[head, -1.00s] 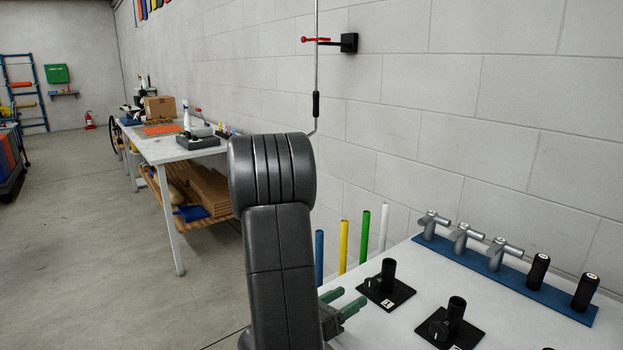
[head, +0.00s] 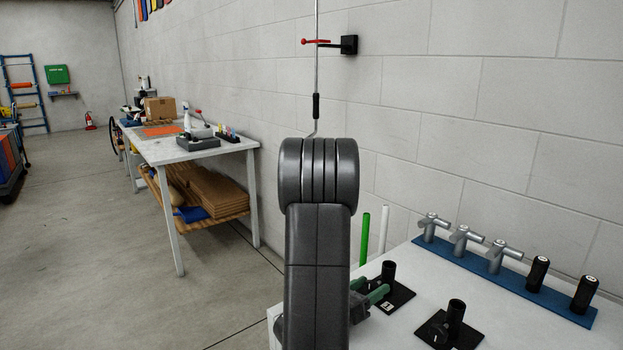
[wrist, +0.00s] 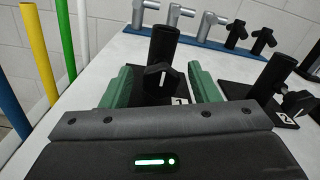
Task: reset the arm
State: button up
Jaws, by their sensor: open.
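My gripper (head: 368,289) has green fingers and shows low in the head view, just right of my arm and over the near left part of the white table (head: 405,335). In the wrist view my gripper (wrist: 161,85) is open, with nothing held. The black holder marked 1 (wrist: 165,50) appears between its fingers there. In the head view this holder (head: 388,272) stands upright just beyond the fingertips. I cannot tell whether the fingers touch it. My arm hides part of the gripper in the head view.
The holder marked 2 (wrist: 268,78) stands to the right. A blue strip (head: 490,265) at the back bears grey tee pieces and black knobbed pieces. Green (head: 364,238) and white (head: 383,228) rods stand beyond the table. A workbench (head: 165,150) stands farther left, with open floor before it.

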jog(key=shift+a, duration=0.1)
jog(key=shift+b+v, duration=0.4)
jog(key=shift+v, duration=5.95)
jog(key=p+x, duration=0.1)
jog(key=x, duration=1.2)
jog(key=shift+s, duration=0.1)
jog(key=shift+w+d, duration=0.25)
jog(key=shift+d, duration=0.15)
jog(key=m, duration=0.4)
jog(key=shift+s+a, duration=0.1)
jog(key=b+v, duration=0.1)
jog(key=v, duration=0.6)
jog(key=shift+a, duration=0.1)
jog(key=shift+s+a, duration=0.1)
jog(key=shift+s, duration=0.05)
